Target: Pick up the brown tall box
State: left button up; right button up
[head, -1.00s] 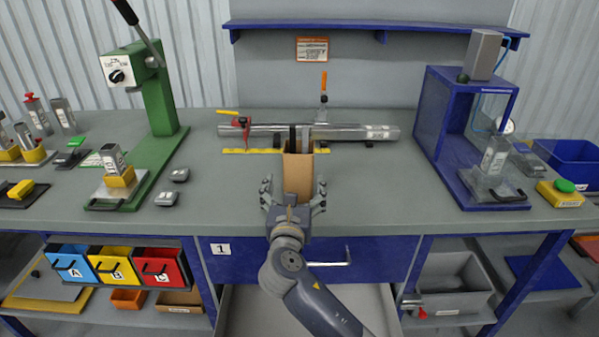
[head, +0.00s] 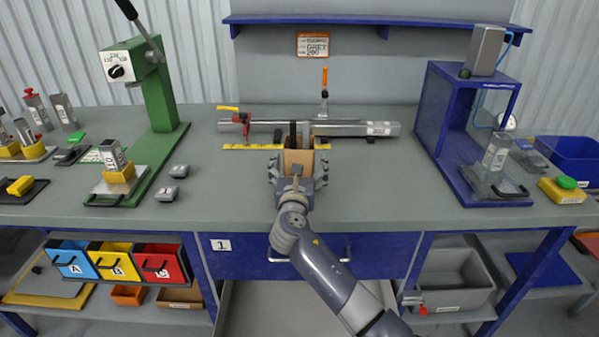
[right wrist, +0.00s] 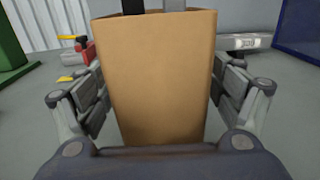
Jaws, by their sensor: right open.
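The brown tall box (head: 298,157) stands upright on the grey workbench near its middle, with dark and grey items sticking out of its open top. In the right wrist view the box (right wrist: 158,75) fills the middle of the picture. My right gripper (head: 298,172) is open, with its fingers on the left and right sides of the box. In the right wrist view the gripper's fingers (right wrist: 160,98) flank the box, with a narrow gap seeming to show at the lower sides. The lower box is partly hidden by the gripper in the head view. My left gripper is not in view.
A metal bar (head: 355,129) lies behind the box, with a yellow ruler (head: 250,147) before it. A green press (head: 160,110) stands left and a blue frame (head: 435,115) right. The bench front around the arm is clear.

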aim_at(301, 145)
jog(key=c, duration=1.1)
jog(key=shift+c, duration=0.2)
jog(key=shift+r+p, duration=0.3)
jog(key=shift+r, duration=1.5)
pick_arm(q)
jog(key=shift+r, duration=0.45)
pick_arm(e)
jog(key=s+r, duration=0.1)
jog(key=s, duration=1.5)
jog(key=shift+r, duration=0.2)
